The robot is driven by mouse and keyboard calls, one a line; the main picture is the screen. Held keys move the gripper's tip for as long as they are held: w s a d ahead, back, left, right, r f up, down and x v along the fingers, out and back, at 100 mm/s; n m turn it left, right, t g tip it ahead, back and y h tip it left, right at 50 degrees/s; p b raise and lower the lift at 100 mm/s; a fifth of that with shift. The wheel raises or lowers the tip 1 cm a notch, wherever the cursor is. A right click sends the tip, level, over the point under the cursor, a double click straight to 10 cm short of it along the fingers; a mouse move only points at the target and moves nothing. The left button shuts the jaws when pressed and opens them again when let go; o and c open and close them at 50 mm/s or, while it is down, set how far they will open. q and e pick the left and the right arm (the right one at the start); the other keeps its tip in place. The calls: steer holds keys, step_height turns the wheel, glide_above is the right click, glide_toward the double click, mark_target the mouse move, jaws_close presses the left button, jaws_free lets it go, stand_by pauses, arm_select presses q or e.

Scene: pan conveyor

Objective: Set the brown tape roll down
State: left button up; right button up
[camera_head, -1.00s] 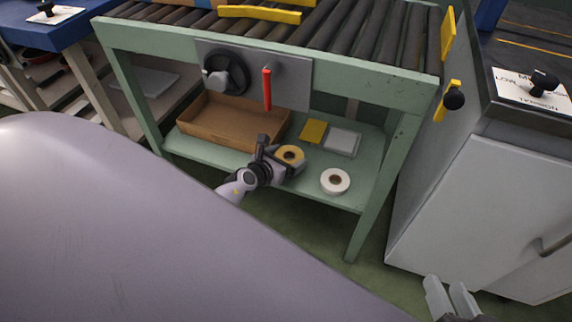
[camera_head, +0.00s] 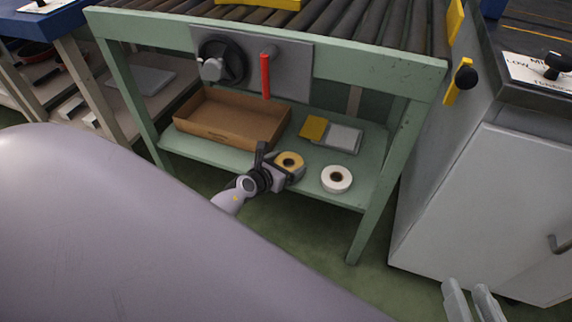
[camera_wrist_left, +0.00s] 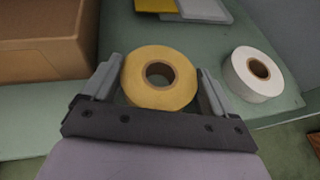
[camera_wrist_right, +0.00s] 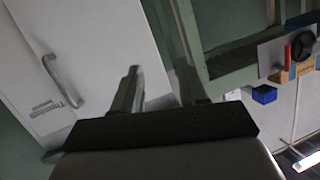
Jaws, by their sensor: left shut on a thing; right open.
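The brown tape roll (camera_head: 290,160) looks tan-yellow with a dark core. In the left wrist view the tape roll (camera_wrist_left: 160,88) sits between the two fingers of my left gripper (camera_wrist_left: 158,85), which is shut on it. In the head view my left gripper (camera_head: 283,168) is at the front of the lower green shelf (camera_head: 222,155), with the roll flat at or just above the shelf; I cannot tell if it touches. My right gripper (camera_head: 470,300) is open and empty at the lower right; it also shows in the right wrist view (camera_wrist_right: 160,88).
A white tape roll (camera_head: 336,178) lies on the shelf to the right. A cardboard box (camera_head: 232,118) stands to the left. A yellow pad (camera_head: 313,127) and a grey pad (camera_head: 343,138) lie behind. Grey cabinet (camera_head: 480,210) at right.

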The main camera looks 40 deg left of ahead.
arm_select(q)
steer(key=o, duration=0.8)
steer(key=shift+o, duration=0.2)
arm_select(e)
steer(key=shift+r, duration=0.1)
arm_select(q)
steer(key=shift+s+r+p, duration=0.1)
steer(key=shift+r+p, duration=0.15)
steer(key=shift+p, duration=0.1)
steer(key=p+v, duration=0.5)
steer(key=v, duration=0.6)
steer(key=shift+s, duration=0.35)
arm_select(e)
steer(key=shift+a+r+m+g, duration=0.2)
steer(key=shift+m+g, duration=0.2)
steer(key=shift+g, duration=0.3)
